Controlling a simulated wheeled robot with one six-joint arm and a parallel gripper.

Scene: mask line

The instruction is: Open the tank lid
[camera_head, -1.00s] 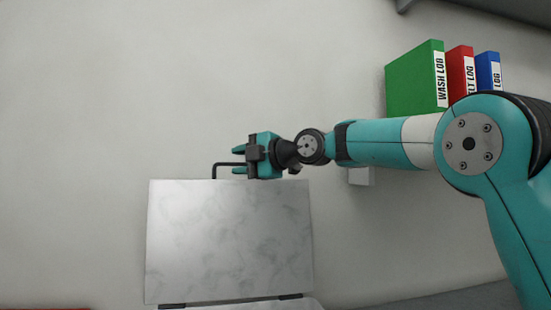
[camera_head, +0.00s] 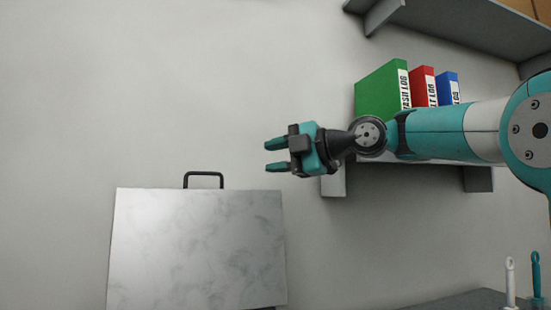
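The tank lid (camera_head: 195,245) is a pale, marbled panel at the lower left of the head view. It stands raised, its broad face toward the camera. Its black handle (camera_head: 203,174) sticks up from the top edge and is free of my gripper. My gripper (camera_head: 276,156) is up and to the right of the handle, its two teal fingers apart and pointing left with nothing between them. The tank body is out of view below.
A shelf (camera_head: 333,180) behind my arm holds a green binder (camera_head: 383,90), a red binder (camera_head: 423,85) and a blue binder (camera_head: 449,86). Another shelf (camera_head: 450,25) is at the upper right. Two tools, one white (camera_head: 510,280) and one teal (camera_head: 536,278), stand at the lower right. The wall left of my gripper is clear.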

